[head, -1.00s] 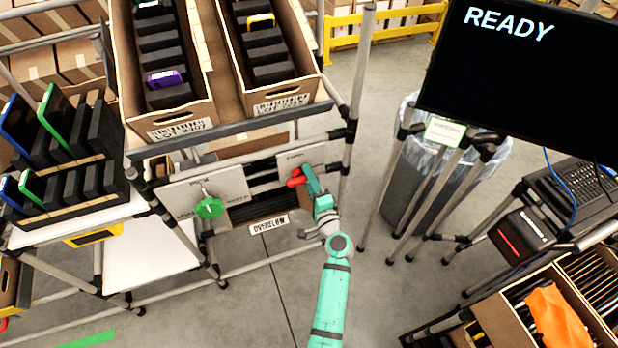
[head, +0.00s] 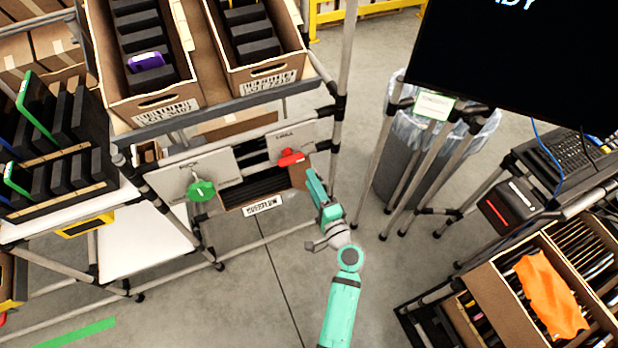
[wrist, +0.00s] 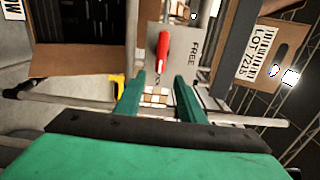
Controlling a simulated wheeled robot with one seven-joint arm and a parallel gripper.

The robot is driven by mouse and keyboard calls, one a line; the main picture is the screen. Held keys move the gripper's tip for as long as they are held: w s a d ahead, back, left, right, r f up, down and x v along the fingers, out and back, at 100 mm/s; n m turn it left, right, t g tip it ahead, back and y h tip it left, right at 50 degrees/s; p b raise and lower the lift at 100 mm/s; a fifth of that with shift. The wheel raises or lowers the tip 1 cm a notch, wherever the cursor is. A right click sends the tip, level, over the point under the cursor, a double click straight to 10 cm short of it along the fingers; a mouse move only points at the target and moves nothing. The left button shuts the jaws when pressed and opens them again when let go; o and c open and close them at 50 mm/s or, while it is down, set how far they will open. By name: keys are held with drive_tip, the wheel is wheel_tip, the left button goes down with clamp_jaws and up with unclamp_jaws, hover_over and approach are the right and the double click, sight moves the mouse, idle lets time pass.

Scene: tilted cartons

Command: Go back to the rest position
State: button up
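My gripper (head: 312,176) is at the end of my teal arm, in front of and slightly below right of a red handle (head: 290,158) on a pale panel. In the wrist view my gripper (wrist: 158,82) has its two teal fingers apart with nothing between them. The red handle (wrist: 163,52) shows beyond the fingertips, apart from them, on a panel (wrist: 193,62) marked FREE. A green handle (head: 201,190) sits on a second pale panel (head: 170,180) to the left.
Cartons (head: 165,112) with black dividers sit on the tilted rack above the panels. A lined bin (head: 400,170), a dark monitor (head: 490,70) and a cart with an orange cloth (head: 550,298) stand to the right. Grey floor (head: 255,290) is clear in front of the rack.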

drive_tip(key=shift+w, duration=0.15)
drive_tip(key=s+f+n+g+h, duration=0.1)
drive_tip(key=s+f+n+h, duration=0.15)
drive_tip(key=s, duration=0.45)
drive_tip(key=s+a+f+n+g+h, duration=0.1)
drive_tip(key=s+f, duration=0.2)
drive_tip(key=s, duration=0.3)
drive_tip(key=s+f+n+g+h, duration=0.1)
drive_tip(key=s+f, duration=0.2)
drive_tip(key=s, duration=0.4)
drive_tip(key=s+a+r+n, duration=0.2)
drive_tip(key=s+r+n, duration=0.3)
drive_tip(key=s+r, duration=0.2)
drive_tip(key=s+a+r+n+t+h, duration=0.1)
drive_tip(key=s+a+r+n, duration=0.2)
drive_tip(key=s, duration=0.9)
wheel_tip(320, 180, up, 4)
drive_tip(key=shift+f+n, duration=0.1)
drive_tip(key=shift+n, duration=0.95)
drive_tip(key=shift+w, duration=0.1)
drive_tip(key=shift+c, duration=0.6)
